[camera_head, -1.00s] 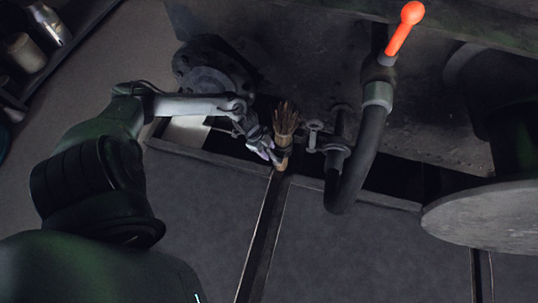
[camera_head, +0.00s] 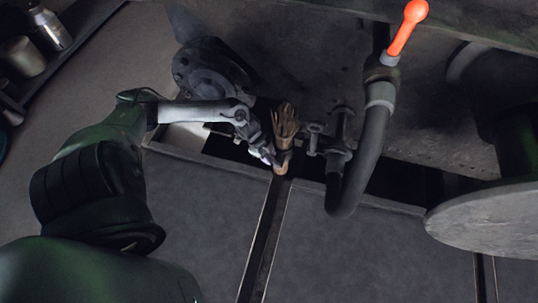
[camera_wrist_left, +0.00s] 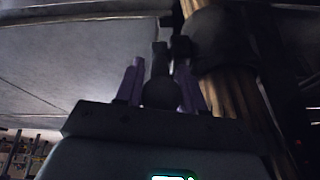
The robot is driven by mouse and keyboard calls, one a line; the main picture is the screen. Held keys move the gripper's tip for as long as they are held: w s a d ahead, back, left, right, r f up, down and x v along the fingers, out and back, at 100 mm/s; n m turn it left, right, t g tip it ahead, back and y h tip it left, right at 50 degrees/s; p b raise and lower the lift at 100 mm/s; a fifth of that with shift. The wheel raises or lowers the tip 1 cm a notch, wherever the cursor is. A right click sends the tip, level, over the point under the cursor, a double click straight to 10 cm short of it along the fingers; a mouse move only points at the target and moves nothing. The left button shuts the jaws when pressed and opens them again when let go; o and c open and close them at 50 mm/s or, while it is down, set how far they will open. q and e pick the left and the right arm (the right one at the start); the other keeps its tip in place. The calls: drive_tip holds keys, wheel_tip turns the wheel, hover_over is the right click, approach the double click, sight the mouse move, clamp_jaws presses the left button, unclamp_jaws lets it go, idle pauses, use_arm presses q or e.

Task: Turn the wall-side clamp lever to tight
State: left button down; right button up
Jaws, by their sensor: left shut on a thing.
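My left gripper (camera_head: 268,156) is beside the wooden brush-like bundle at the floor gap. In the left wrist view its two purplish fingers (camera_wrist_left: 158,88) close on a dark round knob (camera_wrist_left: 160,93) on a short stem, which looks like the clamp lever's end. The pipe clamp (camera_head: 316,140) is just right of the bundle in the head view, against the curved dark pipe. The lever itself is mostly hidden there by the gripper and bundle. My right gripper is not in view.
The wooden bundle (camera_head: 285,122) stands very close to the fingers; it also shows in the left wrist view (camera_wrist_left: 236,100). A dark hose (camera_head: 371,150), an orange-red handle (camera_head: 408,28), a round flange (camera_head: 210,68) and a grey disc (camera_head: 490,222) surround the spot. The floor plates in front are clear.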

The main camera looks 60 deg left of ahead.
sight(278, 163)
use_arm(q)
drive_tip(key=shift+r, duration=0.1)
drive_tip(key=shift+w+d+r+g+p, duration=0.2)
drive_tip(key=shift+r+g+p, duration=0.1)
drive_tip(key=shift+p, duration=0.45)
drive_tip(key=g+y+p, duration=0.1)
drive_tip(key=p, duration=0.1)
drive_tip(key=w+d+y+p, duration=0.1)
drive_tip(key=p, duration=0.1)
drive_tip(key=shift+w+d+r+g, duration=0.15)
drive_tip(key=shift+w+r+g, duration=0.05)
drive_tip(key=shift+r+g, duration=0.2)
drive_tip(key=shift+w+d+g+y+p, duration=0.35)
drive_tip(key=shift+g+y+p, duration=0.15)
drive_tip(key=shift+y+p, duration=0.1)
drive_tip(key=shift+w+d+f+g+y+p, duration=0.35)
drive_tip(key=shift+w+d+g+y, duration=0.1)
drive_tip(key=shift+g+y, duration=0.4)
drive_tip(key=c, duration=1)
unclamp_jaws()
drive_tip(key=shift+w+d, duration=0.1)
